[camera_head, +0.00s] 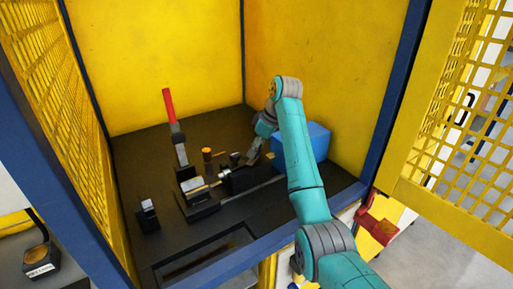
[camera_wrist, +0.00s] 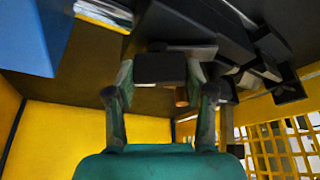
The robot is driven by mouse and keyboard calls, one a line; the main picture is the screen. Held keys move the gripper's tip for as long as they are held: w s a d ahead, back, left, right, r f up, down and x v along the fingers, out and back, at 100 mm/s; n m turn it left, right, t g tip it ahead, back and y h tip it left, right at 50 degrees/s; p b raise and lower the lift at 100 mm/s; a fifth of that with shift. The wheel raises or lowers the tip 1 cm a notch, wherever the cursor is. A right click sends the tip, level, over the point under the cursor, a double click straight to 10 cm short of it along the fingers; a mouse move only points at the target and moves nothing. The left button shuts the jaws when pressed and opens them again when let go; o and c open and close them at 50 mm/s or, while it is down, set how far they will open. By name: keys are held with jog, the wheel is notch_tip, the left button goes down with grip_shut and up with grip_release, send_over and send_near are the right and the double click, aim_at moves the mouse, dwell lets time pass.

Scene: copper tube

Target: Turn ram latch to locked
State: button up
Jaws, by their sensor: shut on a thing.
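My gripper (camera_head: 254,153) reaches down at the right end of the black bench fixture (camera_head: 238,180). In the wrist view my gripper (camera_wrist: 160,72) has its two fingers on either side of a dark block (camera_wrist: 160,69), which appears to be the ram latch, and is shut on it. In the head view the latch is small and partly hidden by the gripper, so its angle cannot be told. A pale tube piece (camera_head: 194,184) lies at the left part of the fixture.
A red-handled lever (camera_head: 169,106) stands upright at the left. A blue box (camera_head: 307,148) is close behind my arm at the right. A small black block (camera_head: 148,215) stands front left. Yellow walls (camera_head: 160,60) enclose the dark bench.

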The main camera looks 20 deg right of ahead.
jog(key=shift+m, duration=0.3)
jog(key=shift+m+t+h, duration=0.3)
jog(key=shift+m+h, duration=0.25)
jog(key=shift+m, duration=0.85)
jog(key=shift+m+t+h, duration=0.3)
jog(key=shift+m+h, duration=0.25)
jog(key=shift+m, duration=0.85)
jog(key=o, duration=1.2)
jog(key=shift+c, duration=0.2)
